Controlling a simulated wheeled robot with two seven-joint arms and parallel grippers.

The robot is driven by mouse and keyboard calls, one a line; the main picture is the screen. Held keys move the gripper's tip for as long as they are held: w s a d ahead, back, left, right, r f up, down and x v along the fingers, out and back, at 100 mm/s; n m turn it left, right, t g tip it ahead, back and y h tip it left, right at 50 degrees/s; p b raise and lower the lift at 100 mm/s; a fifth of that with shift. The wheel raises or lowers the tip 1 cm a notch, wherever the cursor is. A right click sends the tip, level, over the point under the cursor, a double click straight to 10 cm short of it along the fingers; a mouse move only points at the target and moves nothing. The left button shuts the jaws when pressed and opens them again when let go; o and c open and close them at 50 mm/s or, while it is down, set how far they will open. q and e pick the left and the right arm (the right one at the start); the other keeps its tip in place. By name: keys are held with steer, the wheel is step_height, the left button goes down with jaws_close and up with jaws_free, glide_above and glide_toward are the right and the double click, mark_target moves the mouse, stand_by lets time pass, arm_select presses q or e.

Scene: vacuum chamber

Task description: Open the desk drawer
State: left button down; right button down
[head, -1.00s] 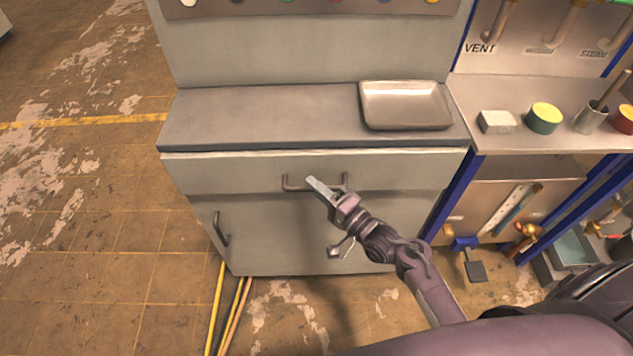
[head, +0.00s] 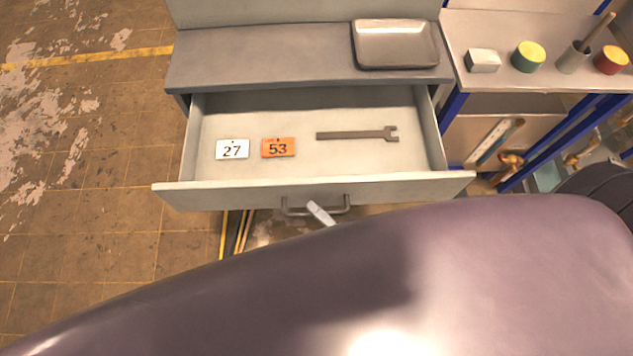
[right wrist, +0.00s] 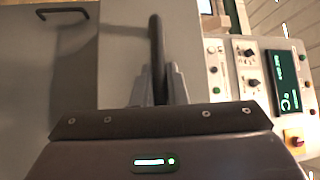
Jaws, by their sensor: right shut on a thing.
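The desk drawer (head: 212,196) is pulled well out of the grey desk (head: 290,62). Inside lie a white tag marked 27 (head: 232,149), an orange tag marked 53 (head: 278,148) and a grey wrench (head: 357,134). The dark drawer handle (head: 293,209) is on the drawer front. My right gripper (head: 320,213) is at the handle; only a fingertip shows in the head view, the rest hidden behind my arm. In the right wrist view, the fingers (right wrist: 158,85) are shut around the handle bar (right wrist: 156,45). My left gripper is not in view.
A metal tray (head: 397,45) sits on the desk top. On the bench at right stand a pale block (head: 483,61), a green and yellow round tin (head: 528,57), a cup (head: 573,58) and a red tin (head: 611,60). Floor at left is clear.

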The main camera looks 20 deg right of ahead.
steer(key=shift+s+a, duration=0.15)
steer(key=shift+s, duration=0.4)
steer(key=shift+s+a, duration=0.15)
steer(key=shift+s, duration=0.4)
steer(key=c, duration=1.5)
jaws_free()
steer(key=shift+o, duration=0.2)
steer(key=shift+s, duration=0.1)
steer(key=b+v, duration=0.1)
steer(key=v, duration=0.6)
steer(key=shift+s+d, duration=0.25)
